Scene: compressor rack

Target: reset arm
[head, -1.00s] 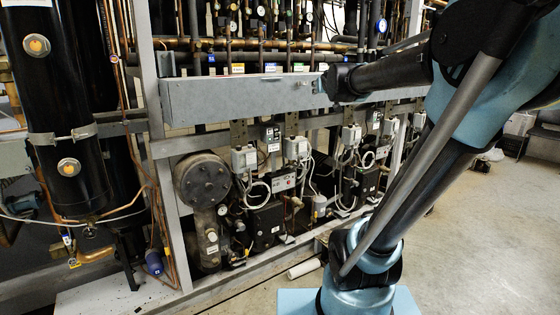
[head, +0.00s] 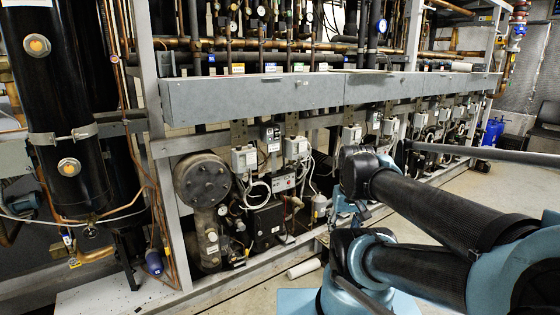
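My arm shows folded low at the right in the head view. Its black wrist end (head: 362,172) stands above my teal and black lower joint (head: 358,250), with a small teal part between them. I cannot make out any gripper fingers, and nothing held shows. The compressor rack (head: 250,97), with a long grey metal box rail, stands behind the arm. In the picture my arm overlaps the rack's lower right part; I see no clear contact.
A black vertical tank (head: 62,105) stands at the left. A round-faced compressor (head: 203,182) sits low in the rack. A white cylinder (head: 304,268) lies on the floor near my base. A blue gas bottle (head: 492,132) stands at the far right. Open concrete floor (head: 480,185) lies right of the rack.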

